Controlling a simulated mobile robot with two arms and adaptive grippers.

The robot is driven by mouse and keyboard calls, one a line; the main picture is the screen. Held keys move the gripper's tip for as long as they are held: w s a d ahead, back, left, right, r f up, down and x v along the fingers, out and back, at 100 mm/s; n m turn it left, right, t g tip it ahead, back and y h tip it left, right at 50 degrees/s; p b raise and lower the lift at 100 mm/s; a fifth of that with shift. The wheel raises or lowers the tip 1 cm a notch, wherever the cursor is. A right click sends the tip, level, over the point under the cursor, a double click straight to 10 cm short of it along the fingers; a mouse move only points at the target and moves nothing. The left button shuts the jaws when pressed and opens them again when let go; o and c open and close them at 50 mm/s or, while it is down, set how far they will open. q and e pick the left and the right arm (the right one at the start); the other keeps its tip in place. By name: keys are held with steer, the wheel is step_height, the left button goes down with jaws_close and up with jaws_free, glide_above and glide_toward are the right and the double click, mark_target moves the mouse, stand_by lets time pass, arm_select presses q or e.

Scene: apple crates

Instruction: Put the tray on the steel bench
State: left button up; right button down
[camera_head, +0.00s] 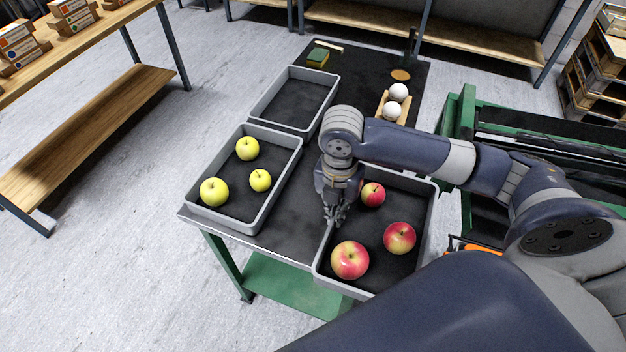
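Three grey trays stand on a dark-topped table (285,232) with a green frame. The near right tray (322,262) holds three red apples (350,260). The left tray (212,217) holds three yellow-green apples (247,148). The tray behind it (262,107) is empty. My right gripper (335,219) points down at the left wall of the red-apple tray, its fingertips at the rim. I cannot tell whether they grip the wall. My arm hides part of this tray's far side. My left gripper is out of view. Which surface is the steel bench is unclear.
A wooden holder (381,103) with two white balls and a green-yellow sponge (318,57) lie at the table's far end. A green cart (466,110) stands close on the right. A wooden bench (90,60) with small boxes is at left, with open floor (150,270) between.

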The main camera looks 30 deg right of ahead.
steer(key=w+a, duration=0.1)
steer(key=w, duration=0.3)
steer(key=w+p, duration=0.1)
steer(key=w, duration=0.4)
steer(key=w+a+f+p, duration=0.1)
steer(key=w, duration=0.3)
steer(key=shift+w+a, duration=0.3)
steer(key=shift+a, duration=0.05)
step_height(320, 180, down, 3)
steer(key=shift+f+p, duration=0.15)
steer(key=shift+p, duration=0.4)
steer(key=shift+f, duration=0.35)
steer(key=c, duration=1.8)
jaws_free()
steer(key=shift+s, duration=0.1)
step_height(320, 180, up, 12)
steer(key=b, duration=0.1)
steer(key=shift+b, duration=0.3)
steer(key=shift+a, duration=0.1)
